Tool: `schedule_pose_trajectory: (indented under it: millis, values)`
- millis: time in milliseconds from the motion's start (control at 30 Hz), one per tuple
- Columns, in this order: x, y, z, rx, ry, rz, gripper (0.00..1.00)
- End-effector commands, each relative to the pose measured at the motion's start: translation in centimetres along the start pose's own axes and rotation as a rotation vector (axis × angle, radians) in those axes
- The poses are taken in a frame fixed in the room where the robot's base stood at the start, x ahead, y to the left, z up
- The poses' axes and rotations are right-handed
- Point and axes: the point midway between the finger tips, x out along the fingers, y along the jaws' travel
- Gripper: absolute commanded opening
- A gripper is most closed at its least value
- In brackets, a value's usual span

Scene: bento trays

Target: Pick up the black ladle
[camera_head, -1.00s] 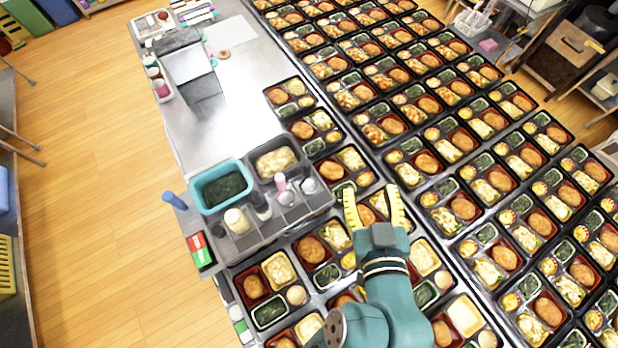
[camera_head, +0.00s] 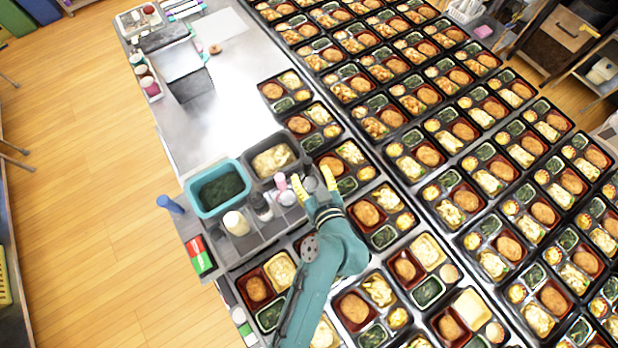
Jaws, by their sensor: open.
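I cannot clearly make out a black ladle. A small dark item with a pale top (camera_head: 262,206) stands in the grey divided holder (camera_head: 255,238), but it is too small to identify. My gripper (camera_head: 313,183) is open over the right end of this holder, its yellow fingers apart and pointing away from my body. A small grey round item lies near or between the fingers, partly hidden by them. I see nothing held.
A teal-rimmed bin of dark greens (camera_head: 190,189) and a grey bin of pale food (camera_head: 252,167) adjoin the holder. A white cup (camera_head: 236,222) and a pink-topped item (camera_head: 280,182) stand in it. Filled bento trays (camera_head: 383,236) crowd the right. The steel counter behind is largely clear.

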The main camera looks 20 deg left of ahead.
Motion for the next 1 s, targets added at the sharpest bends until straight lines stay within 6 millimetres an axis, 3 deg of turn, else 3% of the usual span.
schedule_pose_trajectory:
  millis: [200, 433, 733, 1000]
  values:
    - [3.1, 0.1, 0.2, 0.0, 0.0, -0.001, 0.56]
    - [3.2, 0.2, 0.3, 0.0, 0.001, 0.0, 0.57]
    - [3.2, 0.2, 0.3, 0.0, 0.001, 0.0, 0.0]
    - [3.2, 0.2, 0.2, -0.001, 0.002, 0.001, 0.0]
